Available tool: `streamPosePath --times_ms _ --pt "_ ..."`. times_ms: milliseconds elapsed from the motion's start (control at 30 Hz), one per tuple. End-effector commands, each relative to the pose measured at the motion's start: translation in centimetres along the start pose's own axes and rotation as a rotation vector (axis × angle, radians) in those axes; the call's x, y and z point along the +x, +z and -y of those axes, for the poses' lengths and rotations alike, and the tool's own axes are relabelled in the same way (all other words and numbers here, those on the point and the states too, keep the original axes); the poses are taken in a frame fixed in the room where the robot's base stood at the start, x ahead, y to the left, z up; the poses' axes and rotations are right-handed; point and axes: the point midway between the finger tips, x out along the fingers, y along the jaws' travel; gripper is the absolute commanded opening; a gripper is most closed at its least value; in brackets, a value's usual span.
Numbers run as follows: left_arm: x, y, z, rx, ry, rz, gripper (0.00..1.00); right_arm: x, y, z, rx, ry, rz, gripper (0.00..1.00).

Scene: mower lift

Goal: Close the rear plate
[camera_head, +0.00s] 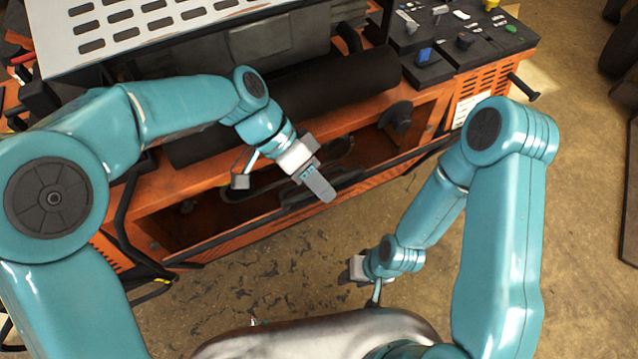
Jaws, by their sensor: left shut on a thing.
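The orange rear plate (255,231) of the mower runs along the machine's lower edge, with a black rim on top. It leans outward, and a dark gap with a belt-like black part shows behind it. My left gripper (318,184) is at the middle of the plate's rim, shut on the rear plate; the exact contact is partly hidden by the fingers. My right gripper (357,270) hangs over the floor in front of the machine, apart from the plate.
A black cylinder (335,85) lies across the machine above the opening. A white slotted cover (150,25) is at the upper left. A control panel (455,45) with knobs is at the upper right, and a black peg (524,87) sticks out there.

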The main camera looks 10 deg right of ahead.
Motion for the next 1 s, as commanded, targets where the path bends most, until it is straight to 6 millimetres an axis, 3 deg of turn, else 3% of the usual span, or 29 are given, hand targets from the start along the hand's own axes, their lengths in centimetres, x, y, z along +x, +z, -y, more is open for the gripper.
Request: streamPosePath --times_ms 600,633,1000 --pt "0.42 0.40 0.15 -0.002 -0.004 0.009 0.00 0.15 0.00 -0.06 0.000 0.000 0.000 0.42" --pt "0.42 0.40 0.15 -0.002 -0.004 0.009 0.27 0.15 0.00 -0.06 0.000 0.000 0.000 0.42" --pt "0.30 0.29 0.07 -0.001 -0.004 0.007 0.27 0.12 0.00 -0.04 0.000 0.000 0.000 0.42"
